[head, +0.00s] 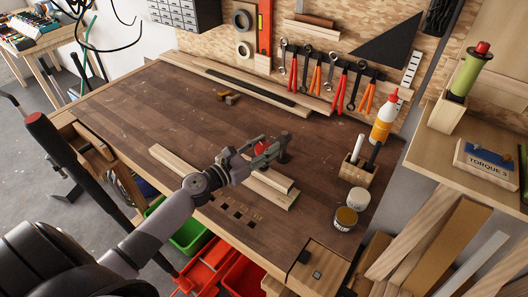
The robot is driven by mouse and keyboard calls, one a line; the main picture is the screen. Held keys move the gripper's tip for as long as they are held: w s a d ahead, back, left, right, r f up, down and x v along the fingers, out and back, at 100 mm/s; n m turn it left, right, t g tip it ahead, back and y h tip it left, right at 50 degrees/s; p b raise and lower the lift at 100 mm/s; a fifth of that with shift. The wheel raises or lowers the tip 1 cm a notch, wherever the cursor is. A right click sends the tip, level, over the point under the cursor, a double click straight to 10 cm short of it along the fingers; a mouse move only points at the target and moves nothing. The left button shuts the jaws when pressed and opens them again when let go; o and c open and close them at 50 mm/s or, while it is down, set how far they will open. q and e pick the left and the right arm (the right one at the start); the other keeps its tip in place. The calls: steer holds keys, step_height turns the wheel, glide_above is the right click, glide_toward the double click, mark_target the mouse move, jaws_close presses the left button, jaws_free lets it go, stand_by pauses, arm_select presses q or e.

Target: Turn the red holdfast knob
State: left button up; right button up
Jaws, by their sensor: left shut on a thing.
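The red holdfast knob (262,147) shows as a small patch of red near the middle of the workbench (170,110). My left gripper (266,150) reaches it from the lower left and is shut on it. The fingers cover much of the knob. A dark metal part (283,156) of the holdfast shows just right of the fingers. A pale wooden board (270,187) lies on the bench below my gripper and wrist. My right gripper is not in view.
A wooden holder (357,170) with pens, a white-and-orange bottle (383,118) and two small tins (345,218) stand to the right. Long planks (240,85) lie along the back under hanging tools. The bench's left part is mostly clear.

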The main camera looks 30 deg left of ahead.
mark_target(256, 145)
arm_select(q)
steer(key=m+g+h+b, duration=0.4)
steer(key=h+b, duration=0.1)
steer(key=m+g+h+b, duration=0.5)
steer(key=shift+f+g, duration=0.2)
steer(key=shift+g, duration=0.1)
steer(key=shift+s+d+r+m+g+h+b, duration=0.1)
steer(key=shift+m+g+h+b, duration=0.35)
steer(key=shift+m+g+b, duration=1.1)
steer(key=shift+s+d+r+m+g+h+b, duration=0.1)
steer(key=shift+m+g+h+b, duration=0.55)
steer(key=shift+g, duration=1.5)
steer(key=shift+m, duration=0.4)
steer(key=o, duration=1.2)
steer(key=shift+a, duration=0.2)
steer(key=shift+w+a, duration=0.1)
steer(key=shift+a, duration=3.55)
